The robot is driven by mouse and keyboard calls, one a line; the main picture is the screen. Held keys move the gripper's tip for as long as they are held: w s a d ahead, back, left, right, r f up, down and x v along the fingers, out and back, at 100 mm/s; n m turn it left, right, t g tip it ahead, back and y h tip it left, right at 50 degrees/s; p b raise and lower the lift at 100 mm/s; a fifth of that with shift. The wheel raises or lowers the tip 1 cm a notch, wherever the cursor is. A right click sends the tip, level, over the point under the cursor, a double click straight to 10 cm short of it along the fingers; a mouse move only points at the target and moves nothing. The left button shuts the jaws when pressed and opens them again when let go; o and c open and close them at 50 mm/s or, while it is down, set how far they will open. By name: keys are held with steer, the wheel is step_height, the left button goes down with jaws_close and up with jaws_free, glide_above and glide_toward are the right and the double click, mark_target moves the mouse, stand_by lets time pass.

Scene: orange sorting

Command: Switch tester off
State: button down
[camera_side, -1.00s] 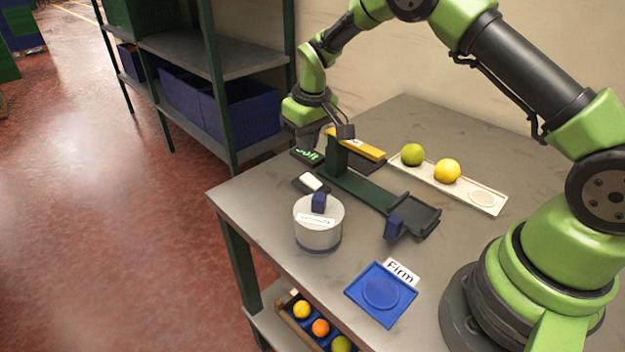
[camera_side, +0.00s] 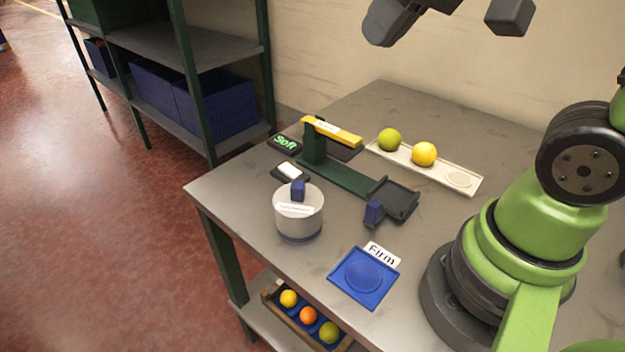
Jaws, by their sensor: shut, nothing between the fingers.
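The tester stands on the table with a dark green base and post (camera_side: 314,150), a yellow lever arm (camera_side: 335,131) and a dark tray (camera_side: 397,200) at its right end. The tray looks empty. Its small display (camera_side: 285,142) is lit and reads "Soft" in green. A white switch (camera_side: 290,171) on a dark plate sits in front of the post; its rocker position is too small to tell. My gripper (camera_side: 385,30) is at the top edge, partly cut off, shut and empty, well away from the switch.
A blue "Firm" tray (camera_side: 364,278) is empty. A pale tray (camera_side: 382,150) holds a green fruit (camera_side: 389,139) and a yellow fruit (camera_side: 424,154). A crate (camera_side: 270,294) with fruit sits below.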

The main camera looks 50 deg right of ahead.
steer(key=s+f+t, duration=0.1)
steer(key=s, duration=0.6)
steer(key=shift+a+m+y, duration=0.3)
steer(key=shift+a+m, duration=0.1)
